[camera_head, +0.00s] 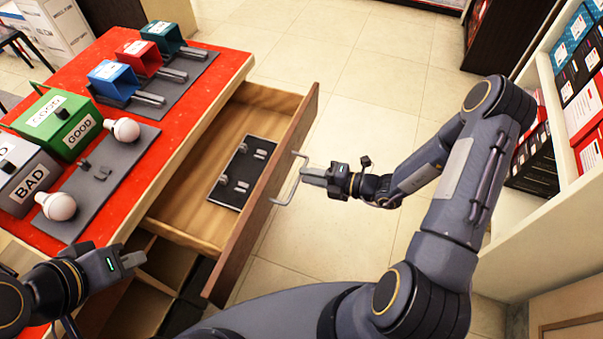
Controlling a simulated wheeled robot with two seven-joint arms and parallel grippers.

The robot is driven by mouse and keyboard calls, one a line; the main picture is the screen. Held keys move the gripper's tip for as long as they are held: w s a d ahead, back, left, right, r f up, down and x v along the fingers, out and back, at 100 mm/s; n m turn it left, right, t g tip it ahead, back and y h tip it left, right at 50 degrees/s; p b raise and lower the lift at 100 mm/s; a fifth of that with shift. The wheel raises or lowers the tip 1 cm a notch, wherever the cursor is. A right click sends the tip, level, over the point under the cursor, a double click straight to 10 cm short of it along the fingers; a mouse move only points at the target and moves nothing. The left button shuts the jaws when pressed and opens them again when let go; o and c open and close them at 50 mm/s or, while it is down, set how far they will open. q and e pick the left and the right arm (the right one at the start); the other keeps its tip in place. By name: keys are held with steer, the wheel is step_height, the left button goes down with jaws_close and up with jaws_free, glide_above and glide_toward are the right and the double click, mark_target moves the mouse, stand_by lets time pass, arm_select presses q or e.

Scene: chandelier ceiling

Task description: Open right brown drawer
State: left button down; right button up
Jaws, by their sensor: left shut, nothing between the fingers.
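The brown drawer (268,199) under the red-topped table is pulled far out, and its light wooden inside shows. A silver bar handle (288,195) stands out from its front. My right gripper (304,174) is at this handle, its fingertips meeting the bar and seeming closed around it; the fingers partly overlap the bar. My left gripper (138,250) is shut and empty at the lower left, by the table's front edge and apart from the drawer.
A dark plate with small metal parts (243,174) lies in the drawer. The red tabletop (232,62) holds bulbs, GOOD and BAD boxes and coloured bins. Open compartments (167,262) show below. A stocked white shelf (552,100) stands right. Tiled floor (350,110) is clear between.

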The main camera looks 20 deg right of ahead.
steer(key=shift+v, duration=2.35)
steer(key=s+a+r+n+g+h+p, duration=0.1)
steer(key=s+a+r+n+g+p, duration=0.3)
steer(key=r+n, duration=0.6)
steer(key=s+r+n+g+b, duration=0.1)
steer(key=s+r+n+g, duration=0.3)
steer(key=r+n, duration=0.7)
steer(key=s+d+r+n+t+h+p, duration=0.1)
steer(key=s+d+r+n+t+h, duration=0.1)
steer(key=n, duration=0.8)
steer(key=s+d+r+n+t+h+p, duration=0.2)
steer(key=s+d+r+n+h, duration=0.1)
steer(key=s+n, duration=0.5)
steer(key=r+n+h, duration=0.1)
steer(key=n+h, duration=0.1)
steer(key=shift+s+n+t+h, duration=0.3)
steer(key=shift+s+h, duration=0.05)
steer(key=shift+h, duration=0.05)
